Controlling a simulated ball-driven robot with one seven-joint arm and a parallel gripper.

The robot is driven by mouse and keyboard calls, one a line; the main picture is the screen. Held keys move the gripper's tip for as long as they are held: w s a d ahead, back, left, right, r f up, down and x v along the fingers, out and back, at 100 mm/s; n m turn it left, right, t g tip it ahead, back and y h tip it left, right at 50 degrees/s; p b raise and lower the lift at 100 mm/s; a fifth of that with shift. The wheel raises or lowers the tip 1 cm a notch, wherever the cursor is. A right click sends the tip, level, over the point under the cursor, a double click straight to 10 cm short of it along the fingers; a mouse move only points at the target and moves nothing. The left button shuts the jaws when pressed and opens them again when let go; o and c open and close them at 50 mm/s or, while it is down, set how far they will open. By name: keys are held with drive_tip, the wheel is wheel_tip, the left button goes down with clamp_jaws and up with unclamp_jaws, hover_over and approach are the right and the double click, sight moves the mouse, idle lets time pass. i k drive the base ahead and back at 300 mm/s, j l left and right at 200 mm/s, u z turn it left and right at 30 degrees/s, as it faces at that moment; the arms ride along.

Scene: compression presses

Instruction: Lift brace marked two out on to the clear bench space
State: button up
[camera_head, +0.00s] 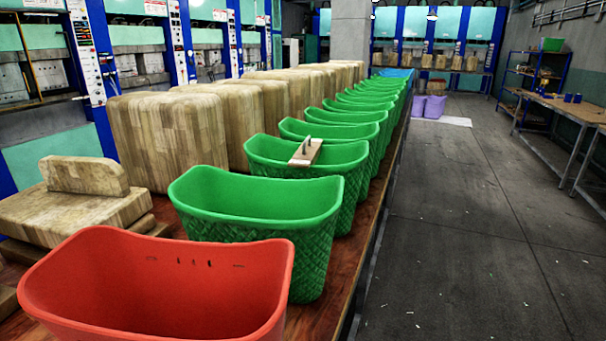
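No other piece that is clearly a brace shows, and the insides of the farther baskets are mostly hidden. The bench (325,312) is reddish-brown wood, with a narrow bare strip along its right edge. My gripper is not in view.
A red basket (160,285) stands nearest, with a green basket (255,225) behind it and several more beyond. Large wooden blocks (165,138) and stacked wooden boards (75,213) fill the left side. The floor (460,230) to the right is open. A side table (560,103) stands far right.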

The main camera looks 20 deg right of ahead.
sight(307, 154)
drive_tip(key=i+l+u, duration=0.1)
drive_tip(key=u, duration=0.3)
drive_tip(key=l+u, duration=0.25)
drive_tip(key=u, duration=0.15)
drive_tip(key=l+u, duration=0.55)
drive_tip(key=l, duration=0.45)
drive_tip(key=l+u, duration=0.25)
drive_tip(key=l, duration=0.35)
drive_tip(key=k+l+u, duration=0.2)
drive_tip(key=l, duration=0.4)
drive_tip(key=l+u, duration=0.25)
drive_tip(key=l, duration=0.4)
